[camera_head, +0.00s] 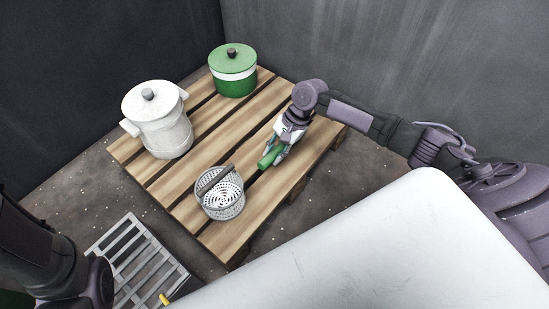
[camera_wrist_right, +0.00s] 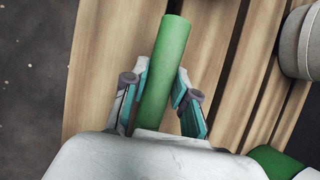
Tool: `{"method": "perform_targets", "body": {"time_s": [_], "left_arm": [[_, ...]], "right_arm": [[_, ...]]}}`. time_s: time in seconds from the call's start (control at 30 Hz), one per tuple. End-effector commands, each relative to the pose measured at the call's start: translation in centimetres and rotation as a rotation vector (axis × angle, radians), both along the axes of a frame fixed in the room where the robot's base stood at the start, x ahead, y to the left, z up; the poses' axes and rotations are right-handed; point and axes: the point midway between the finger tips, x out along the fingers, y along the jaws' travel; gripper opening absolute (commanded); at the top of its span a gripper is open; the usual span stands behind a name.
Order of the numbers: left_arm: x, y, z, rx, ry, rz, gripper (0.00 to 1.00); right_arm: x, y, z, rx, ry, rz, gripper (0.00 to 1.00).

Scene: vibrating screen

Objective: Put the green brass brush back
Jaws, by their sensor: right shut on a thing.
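My right gripper (camera_head: 279,143) is shut on the green brass brush (camera_head: 271,156) over the right part of the wooden pallet. In the right wrist view the brush shows as a plain green cylinder (camera_wrist_right: 165,70) between the two fingers of the gripper (camera_wrist_right: 160,105). Its lower end and any bristles are hidden by the gripper. I cannot tell whether it touches the pallet. A perforated metal basket (camera_head: 220,196) with a dark handle stands on the pallet, left of and nearer than the brush. My left gripper is out of view; only part of that arm shows at the lower left.
The wooden pallet (camera_head: 212,150) also bears a white lidded pot (camera_head: 160,128) at the left and a green lidded pot (camera_head: 233,79) with a white band at the back. A metal floor grate (camera_head: 135,260) lies in front. A large white surface (camera_head: 370,255) fills the lower right.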

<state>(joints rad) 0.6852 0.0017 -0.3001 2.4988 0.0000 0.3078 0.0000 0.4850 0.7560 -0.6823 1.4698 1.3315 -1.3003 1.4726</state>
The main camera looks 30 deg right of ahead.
Motion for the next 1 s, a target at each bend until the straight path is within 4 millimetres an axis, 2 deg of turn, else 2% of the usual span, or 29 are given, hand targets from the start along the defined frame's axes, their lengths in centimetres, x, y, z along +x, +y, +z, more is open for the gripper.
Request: {"method": "perform_targets", "body": {"time_s": [0.03,0.47,0.5,0.6,0.93,1.0], "left_arm": [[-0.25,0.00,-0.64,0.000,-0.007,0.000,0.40],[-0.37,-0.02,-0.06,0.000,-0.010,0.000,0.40],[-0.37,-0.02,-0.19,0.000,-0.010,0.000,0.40],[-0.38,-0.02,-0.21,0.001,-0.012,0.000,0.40],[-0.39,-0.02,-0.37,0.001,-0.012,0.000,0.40],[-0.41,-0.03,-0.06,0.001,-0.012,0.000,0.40]], "right_arm": [[0.06,-0.03,-0.77,0.000,-0.002,-0.001,0.00],[0.05,-0.02,-0.81,0.001,-0.001,-0.002,0.00],[0.06,-0.05,-0.89,0.000,-0.002,-0.001,0.34],[0.05,-0.04,-0.89,0.000,-0.002,-0.001,0.51],[0.06,-0.04,-0.82,0.000,-0.002,0.000,0.52],[0.06,-0.18,-0.21,0.000,-0.002,-0.001,0.52]]}}
